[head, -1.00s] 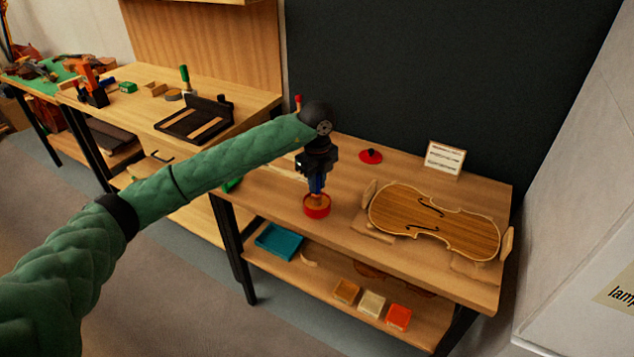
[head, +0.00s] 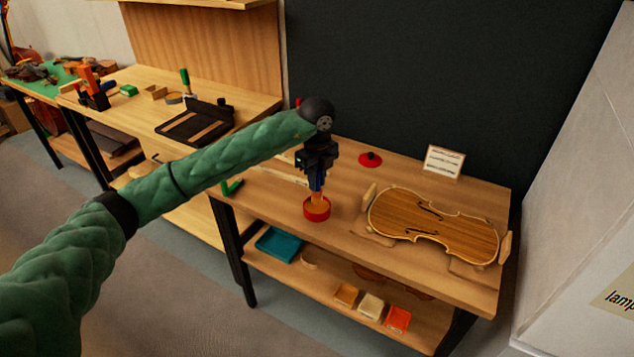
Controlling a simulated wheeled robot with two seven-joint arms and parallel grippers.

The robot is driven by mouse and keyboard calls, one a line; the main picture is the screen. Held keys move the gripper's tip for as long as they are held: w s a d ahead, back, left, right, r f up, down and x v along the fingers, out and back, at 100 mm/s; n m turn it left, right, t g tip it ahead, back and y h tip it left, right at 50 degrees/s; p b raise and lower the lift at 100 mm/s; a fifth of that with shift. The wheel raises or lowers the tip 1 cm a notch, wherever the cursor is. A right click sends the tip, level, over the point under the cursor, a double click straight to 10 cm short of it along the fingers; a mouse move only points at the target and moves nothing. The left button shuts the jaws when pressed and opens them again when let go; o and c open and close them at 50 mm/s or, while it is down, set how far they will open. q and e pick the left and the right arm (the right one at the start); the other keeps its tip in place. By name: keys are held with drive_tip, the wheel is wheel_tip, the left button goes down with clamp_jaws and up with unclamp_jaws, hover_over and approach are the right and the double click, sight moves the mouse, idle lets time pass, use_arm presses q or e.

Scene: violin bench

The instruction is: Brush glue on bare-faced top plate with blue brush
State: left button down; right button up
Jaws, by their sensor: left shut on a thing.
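My left gripper (head: 317,172) is shut on the blue brush (head: 316,183) and points down over the red glue pot (head: 317,212). The brush's lower end is at the pot's mouth, over or in the orange-brown glue; I cannot tell how deep. The top plate (head: 433,221), wooden with two dark f-holes and a pale edge, lies on the bench to the right of the pot, between wooden blocks. My right gripper is not in view.
A red lid (head: 370,159) with a dark knob lies behind the pot. A white card (head: 444,160) stands at the bench's back edge. A green object (head: 232,187) is at the left edge. A lower shelf holds a teal tray (head: 278,243) and several small boxes.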

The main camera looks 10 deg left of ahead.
use_arm(q)
drive_tip(key=shift+r+p, duration=0.7)
drive_tip(key=shift+r, duration=1.55)
